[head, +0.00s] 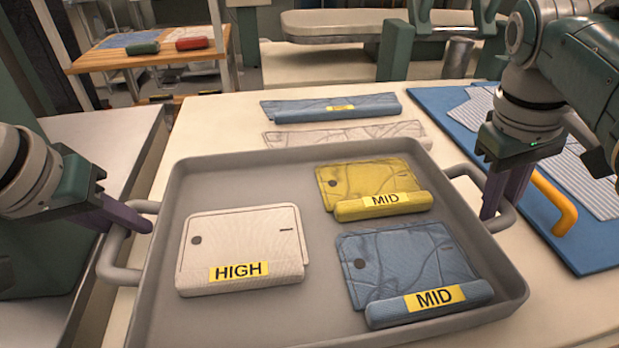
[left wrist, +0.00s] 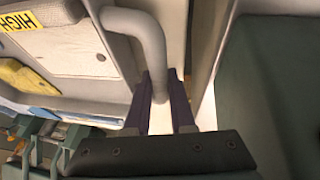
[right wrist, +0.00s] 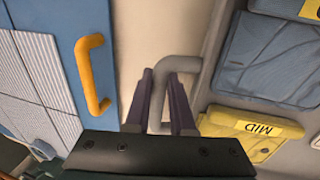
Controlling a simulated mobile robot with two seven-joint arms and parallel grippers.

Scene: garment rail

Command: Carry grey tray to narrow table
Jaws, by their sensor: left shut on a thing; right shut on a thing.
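The grey tray (head: 255,170) is in the middle of the head view, over the cream table. It holds a cream folded garment labelled HIGH (head: 240,245), a yellow one labelled MID (head: 370,185) and a blue one labelled MID (head: 410,265). My left gripper (head: 140,222) is shut on the tray's left handle (left wrist: 150,45). My right gripper (head: 492,210) is shut on the tray's right handle (right wrist: 180,64). I cannot tell whether the tray touches the table. Which table is the narrow one is not clear.
The cream table (head: 225,115) bears a blue folded garment (head: 330,107) and a pale one (head: 345,134) behind the tray. A blue board with an orange handle (head: 555,203) lies at the right. A wooden table (head: 150,58) with green and red rolls stands at the back left.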

